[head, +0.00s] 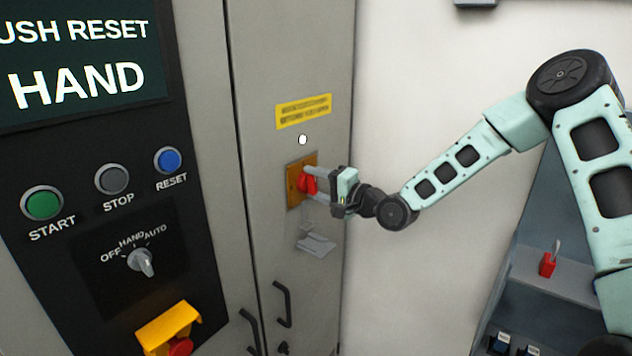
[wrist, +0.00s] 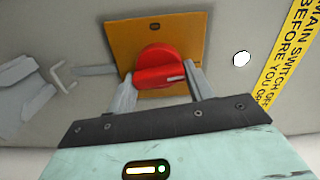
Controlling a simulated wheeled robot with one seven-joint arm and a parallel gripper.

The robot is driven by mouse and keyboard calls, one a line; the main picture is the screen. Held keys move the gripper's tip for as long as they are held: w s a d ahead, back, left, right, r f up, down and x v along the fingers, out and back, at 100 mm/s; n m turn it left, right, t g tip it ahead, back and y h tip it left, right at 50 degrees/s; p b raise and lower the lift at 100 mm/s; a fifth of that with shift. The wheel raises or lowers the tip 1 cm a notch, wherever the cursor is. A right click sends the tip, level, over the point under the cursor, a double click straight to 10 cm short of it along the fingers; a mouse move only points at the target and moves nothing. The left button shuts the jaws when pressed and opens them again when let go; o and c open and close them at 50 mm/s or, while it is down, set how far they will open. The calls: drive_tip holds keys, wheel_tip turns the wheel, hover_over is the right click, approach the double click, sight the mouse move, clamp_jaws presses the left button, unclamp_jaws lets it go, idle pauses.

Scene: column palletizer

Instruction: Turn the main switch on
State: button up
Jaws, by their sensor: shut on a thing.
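The main switch is a red rotary knob (head: 309,181) on an orange-yellow plate (head: 293,186) on the grey cabinet door. In the wrist view the red knob (wrist: 155,68) sits in the middle of its plate (wrist: 185,35), with a pale mark near its right end. My gripper (head: 312,183) reaches in from the right. Its two fingers lie on either side of the knob, and it is shut on it. In the wrist view my gripper (wrist: 162,88) shows its fingers left and right of the knob. Part of the knob is hidden behind the fingers in the head view.
A yellow warning label (head: 303,111) and a white round lamp (head: 302,140) are above the switch. Door handles (head: 282,302) are below. A control panel (head: 100,230) with buttons is at left. A shelf (head: 560,280) with a red object (head: 547,264) is at lower right.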

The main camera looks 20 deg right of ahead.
drive_tip(key=shift+m, duration=0.6)
drive_tip(key=shift+f, duration=0.1)
drive_tip(key=o, duration=1)
drive_tip(key=shift+c, duration=0.2)
drive_tip(key=shift+d, duration=0.1)
drive_tip(key=b+v, duration=0.4)
drive_tip(key=v, duration=1.3)
drive_tip(key=shift+s, duration=0.15)
